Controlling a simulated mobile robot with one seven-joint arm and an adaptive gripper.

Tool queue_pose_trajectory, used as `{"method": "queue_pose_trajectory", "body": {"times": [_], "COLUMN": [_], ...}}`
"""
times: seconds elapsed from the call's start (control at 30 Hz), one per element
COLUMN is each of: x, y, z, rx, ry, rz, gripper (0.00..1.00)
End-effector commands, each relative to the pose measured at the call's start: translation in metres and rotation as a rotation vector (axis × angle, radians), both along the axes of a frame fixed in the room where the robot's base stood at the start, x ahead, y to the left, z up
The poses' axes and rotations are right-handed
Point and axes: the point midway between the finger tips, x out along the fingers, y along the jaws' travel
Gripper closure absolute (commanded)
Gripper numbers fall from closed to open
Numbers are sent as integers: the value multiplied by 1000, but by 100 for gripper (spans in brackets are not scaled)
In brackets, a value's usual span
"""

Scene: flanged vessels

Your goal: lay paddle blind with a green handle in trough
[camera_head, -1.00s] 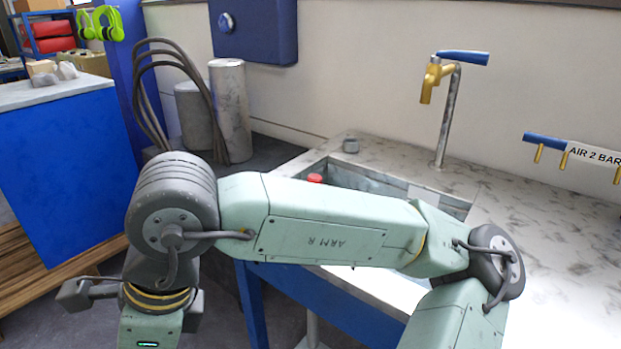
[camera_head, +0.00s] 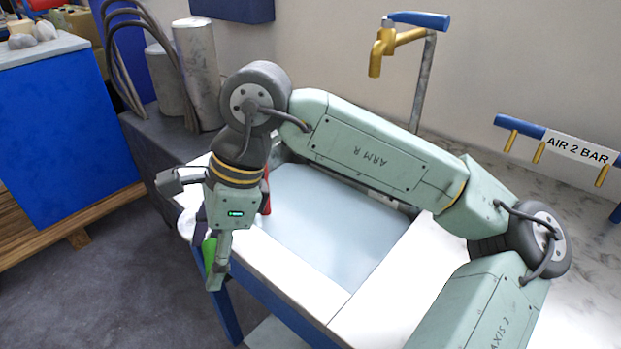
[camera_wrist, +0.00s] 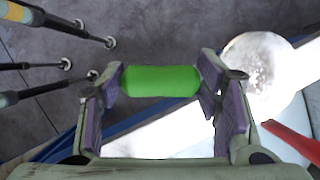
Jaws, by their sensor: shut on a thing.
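My gripper (camera_head: 214,268) hangs at the front left corner of the bench and is shut on the green handle (camera_head: 209,251) of the paddle blind. In the wrist view the green handle (camera_wrist: 160,81) lies crosswise between the purple-padded fingers of my gripper (camera_wrist: 160,98). A round, shiny pale disc (camera_wrist: 262,72), in line with the handle, shows beyond the right finger; its join to the handle is hidden. The trough (camera_head: 335,215) is a rectangular light-blue basin in the bench, right of my gripper and partly covered by my arm.
A red handle (camera_wrist: 292,143) is near the trough's left end, partly hidden in the head view. A brass tap (camera_head: 385,48) stands behind the trough, and an air pipe with brass valves (camera_head: 540,150) is at right. Dark rods (camera_wrist: 40,65) stand at left in the wrist view.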

Motion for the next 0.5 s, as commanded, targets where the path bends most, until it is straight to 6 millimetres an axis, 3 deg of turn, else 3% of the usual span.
{"method": "queue_pose_trajectory", "body": {"times": [0.03, 0.2, 0.33, 0.5], "x": [22, 84, 116, 138], "y": [-14, -73, -124, -177], "z": [9, 13, 13, 10], "rx": [2, 0, -1, -1], "ry": [5, 4, 3, 1], "rz": [27, 191, 308, 421], "gripper": [96, 96, 96, 96]}}
